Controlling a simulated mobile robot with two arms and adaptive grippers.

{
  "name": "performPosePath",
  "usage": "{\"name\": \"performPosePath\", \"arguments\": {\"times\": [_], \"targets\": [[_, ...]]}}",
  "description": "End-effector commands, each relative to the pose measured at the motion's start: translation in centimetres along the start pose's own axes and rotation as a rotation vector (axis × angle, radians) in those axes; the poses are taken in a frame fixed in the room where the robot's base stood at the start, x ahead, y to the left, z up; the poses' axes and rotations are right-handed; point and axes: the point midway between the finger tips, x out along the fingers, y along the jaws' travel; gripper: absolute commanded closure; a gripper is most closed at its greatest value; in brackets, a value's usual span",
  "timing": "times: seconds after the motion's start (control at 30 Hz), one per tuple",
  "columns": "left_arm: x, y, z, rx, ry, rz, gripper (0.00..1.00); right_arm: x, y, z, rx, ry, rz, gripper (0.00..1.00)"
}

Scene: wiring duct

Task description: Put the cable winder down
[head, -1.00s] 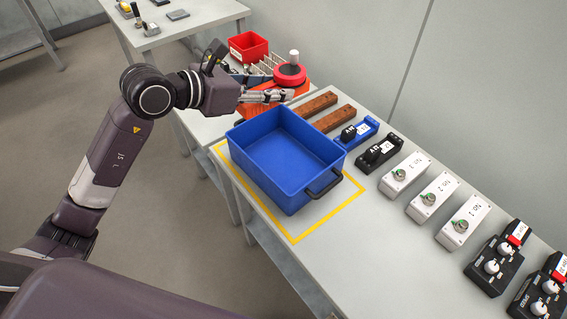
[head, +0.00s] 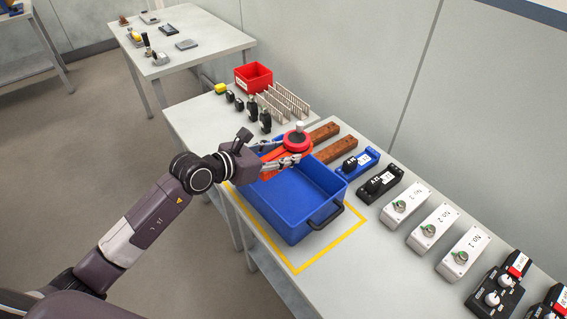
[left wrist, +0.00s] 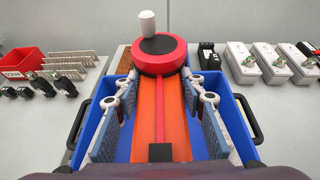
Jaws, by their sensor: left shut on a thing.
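The cable winder (head: 297,142) has a round red reel with a black hub and white knob on an orange plate. In the left wrist view the cable winder (left wrist: 160,55) lies between the fingers, its orange plate pointing at the camera. My left gripper (head: 283,154) is shut on the orange plate; it also shows in the left wrist view (left wrist: 160,105). It holds the winder above the far side of the blue bin (head: 290,220). The bin looks empty, though the gripper and winder hide its far part. My right gripper is not in view.
The bin stands inside a yellow taped outline (head: 325,253). Brown bars (head: 335,147), blue and black blocks and several white switch boxes (head: 405,205) line the right side. A red box (head: 253,77), wire racks and small black parts stand behind.

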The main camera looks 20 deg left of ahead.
Motion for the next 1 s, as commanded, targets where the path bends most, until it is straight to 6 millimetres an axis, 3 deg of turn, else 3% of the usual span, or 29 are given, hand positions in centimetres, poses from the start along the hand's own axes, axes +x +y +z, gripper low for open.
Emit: {"name": "performPosePath", "arguments": {"times": [0.4,1.0], "targets": [[1.8,0.0,-4.2,-0.001,-0.003,0.001,0.91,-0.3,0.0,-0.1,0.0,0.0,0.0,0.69],[2.3,0.0,-5.3,0.0,-0.004,0.001,0.91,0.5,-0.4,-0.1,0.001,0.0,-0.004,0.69]]}}
